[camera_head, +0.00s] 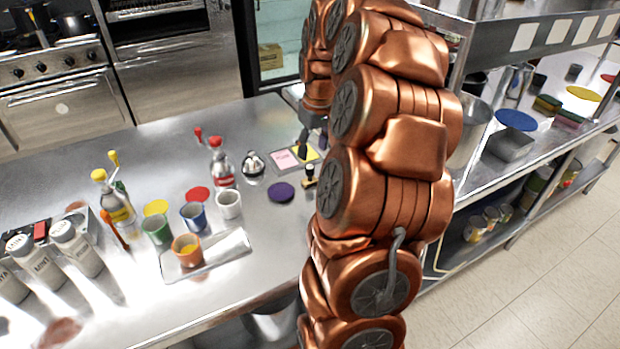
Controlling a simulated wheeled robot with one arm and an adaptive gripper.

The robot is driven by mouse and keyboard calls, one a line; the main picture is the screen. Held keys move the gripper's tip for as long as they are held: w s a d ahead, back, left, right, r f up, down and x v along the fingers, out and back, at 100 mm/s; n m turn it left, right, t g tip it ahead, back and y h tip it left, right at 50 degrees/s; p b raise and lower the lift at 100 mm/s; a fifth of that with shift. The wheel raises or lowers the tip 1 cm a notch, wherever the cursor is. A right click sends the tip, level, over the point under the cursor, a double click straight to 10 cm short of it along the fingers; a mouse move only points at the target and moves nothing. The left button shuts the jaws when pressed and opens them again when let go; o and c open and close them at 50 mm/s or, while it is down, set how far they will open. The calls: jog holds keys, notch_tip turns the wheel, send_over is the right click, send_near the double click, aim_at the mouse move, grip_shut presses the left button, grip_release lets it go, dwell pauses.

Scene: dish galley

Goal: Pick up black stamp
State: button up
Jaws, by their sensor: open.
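A small upright stamp (310,174) with a dark handle and a pale band stands on the steel counter, just left of my copper arm. I take it to be the black stamp, but its details are small. My gripper (311,146) is open. It hangs pointing down just behind the stamp, over the right end of a tray with pink and yellow pads (285,159). It looks apart from the stamp. My arm hides much of the gripper's right side and the counter behind it.
A purple disc (281,192) lies left of the stamp, and a silver bell (253,163) stands behind it. A red-topped bottle (221,165), several cups and a tray (228,250) stand further left. The counter's front right area is clear.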

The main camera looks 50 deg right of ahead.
aim_at(310, 167)
jog(key=shift+w+d+f, duration=0.15)
jog(key=shift+d+f, duration=0.05)
jog(key=shift+f, duration=0.8)
jog(key=shift+a+f+p, duration=0.15)
jog(key=shift+f+p, duration=0.25)
jog(key=shift+f, duration=0.15)
jog(key=shift+a+f+p, duration=0.15)
jog(key=shift+f+p, duration=0.2)
jog(key=shift+f, duration=0.15)
jog(key=shift+w+f+p, duration=0.15)
jog(key=shift+f+p, duration=0.1)
jog(key=shift+f, duration=0.65)
jog(key=shift+w+f+p, duration=0.1)
jog(key=shift+f+p, duration=0.15)
jog(key=shift+f, duration=0.65)
grip_shut()
jog(key=shift+w+r+b, duration=0.1)
jog(key=shift+r+b, duration=0.45)
jog(key=shift+r, duration=0.65)
jog(key=shift+a+r, duration=0.1)
jog(key=shift+r, duration=0.55)
jog(key=s+a+r+b, duration=0.1)
jog(key=s+a+b, duration=0.3)
jog(key=a, duration=1)
jog(key=s, duration=0.3)
jog(key=shift+a+r, duration=0.2)
